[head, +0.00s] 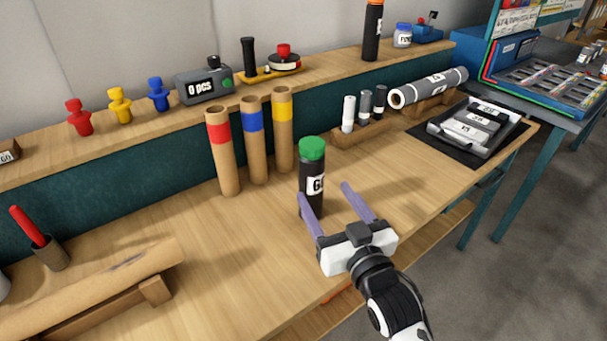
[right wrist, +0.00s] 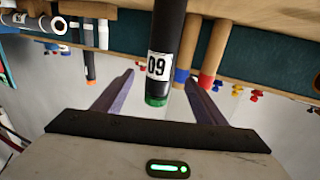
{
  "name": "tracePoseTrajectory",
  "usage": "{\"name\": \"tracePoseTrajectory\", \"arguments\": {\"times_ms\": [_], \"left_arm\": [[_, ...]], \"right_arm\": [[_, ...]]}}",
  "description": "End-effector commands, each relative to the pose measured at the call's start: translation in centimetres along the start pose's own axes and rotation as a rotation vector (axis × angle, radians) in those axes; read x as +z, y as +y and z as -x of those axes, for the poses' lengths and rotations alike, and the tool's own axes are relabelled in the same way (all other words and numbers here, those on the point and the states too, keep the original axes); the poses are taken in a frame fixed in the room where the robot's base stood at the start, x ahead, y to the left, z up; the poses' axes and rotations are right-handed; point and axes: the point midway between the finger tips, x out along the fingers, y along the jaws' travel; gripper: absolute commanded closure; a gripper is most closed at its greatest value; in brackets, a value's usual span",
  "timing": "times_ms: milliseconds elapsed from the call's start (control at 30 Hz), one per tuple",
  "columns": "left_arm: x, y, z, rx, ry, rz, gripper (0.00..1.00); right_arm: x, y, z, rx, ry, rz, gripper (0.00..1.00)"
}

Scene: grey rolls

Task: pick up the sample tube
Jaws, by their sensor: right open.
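The sample tube appears to be the black tube with a green cap and white label (head: 313,185), standing upright on the wooden bench near its middle. It also shows in the right wrist view (right wrist: 168,35), upside down, between the lines of my two fingers. My right gripper (head: 324,194) is open and empty, with its purple fingers pointing at the tube. In the head view the left-hand finger overlaps the tube's lower part; I cannot tell whether it touches. The right gripper's fingers also show in the right wrist view (right wrist: 160,76). My left gripper is not in view.
Cardboard tubes with red (head: 222,150), blue (head: 254,140) and yellow (head: 283,130) bands stand behind, to the left. A wooden rack (head: 364,134) holds small cylinders behind, to the right. A grey tray (head: 467,143) lies farther right.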

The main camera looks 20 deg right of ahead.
Motion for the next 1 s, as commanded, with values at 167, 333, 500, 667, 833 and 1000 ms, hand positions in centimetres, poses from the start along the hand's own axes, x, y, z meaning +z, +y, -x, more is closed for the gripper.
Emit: {"name": "tracePoseTrajectory", "arguments": {"times_ms": [167, 333, 500, 667, 833, 1000], "left_arm": [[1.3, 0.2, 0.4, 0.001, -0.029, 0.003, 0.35], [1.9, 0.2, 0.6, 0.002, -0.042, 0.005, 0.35], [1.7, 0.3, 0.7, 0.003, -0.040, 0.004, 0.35], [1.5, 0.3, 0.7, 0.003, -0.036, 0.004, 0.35], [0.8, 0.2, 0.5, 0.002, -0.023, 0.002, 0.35], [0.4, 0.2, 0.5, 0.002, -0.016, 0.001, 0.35]], "right_arm": [[-0.1, 0.0, -2.9, 0.000, 0.001, 0.000, 0.35], [0.0, 0.0, -4.2, 0.000, -0.001, 0.000, 0.35], [0.2, 0.0, -6.3, 0.001, -0.001, 0.001, 0.35], [0.3, -0.1, -8.6, 0.000, 0.000, 0.000, 0.35], [0.4, -0.1, -9.4, 0.000, -0.001, -0.001, 0.35], [0.4, -0.1, -9.3, 0.000, -0.001, -0.001, 0.35]]}}
